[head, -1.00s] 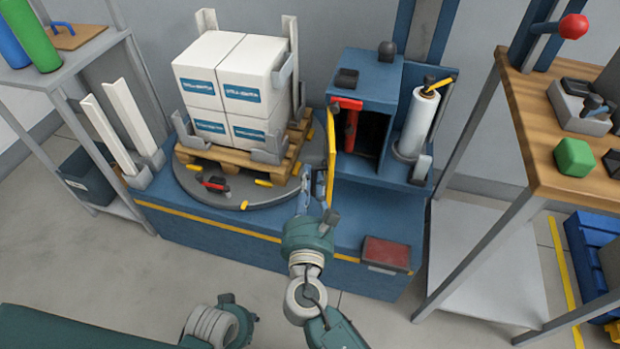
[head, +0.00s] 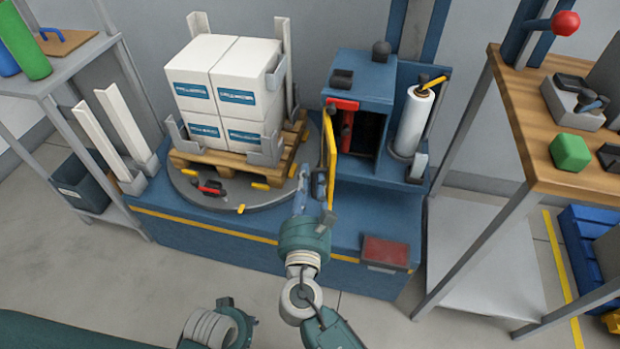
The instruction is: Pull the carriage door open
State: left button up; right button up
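The carriage door (head: 329,155) is a narrow panel with a yellow face on the front of the blue carriage (head: 366,98). It shows almost edge-on and stands out toward me, with the dark opening (head: 368,130) to its right. A red handle bar (head: 343,104) sits at the top by the door. My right gripper (head: 310,190) has its fingers close to the lower left of the door; I cannot tell whether they touch it or how wide they are apart. My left gripper (head: 232,322) shows only its teal body at the bottom edge; its fingers are hidden.
White boxes (head: 228,85) on a wooden pallet stand on the round turntable (head: 215,195) to the left. A white film roll (head: 412,125) stands right of the opening. A wooden-topped bench (head: 540,160) is at the right, a shelf (head: 75,65) at the left.

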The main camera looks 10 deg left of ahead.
jog(key=s, duration=1.1)
jog(key=shift+s+d, duration=0.35)
jog(key=shift+d, duration=0.1)
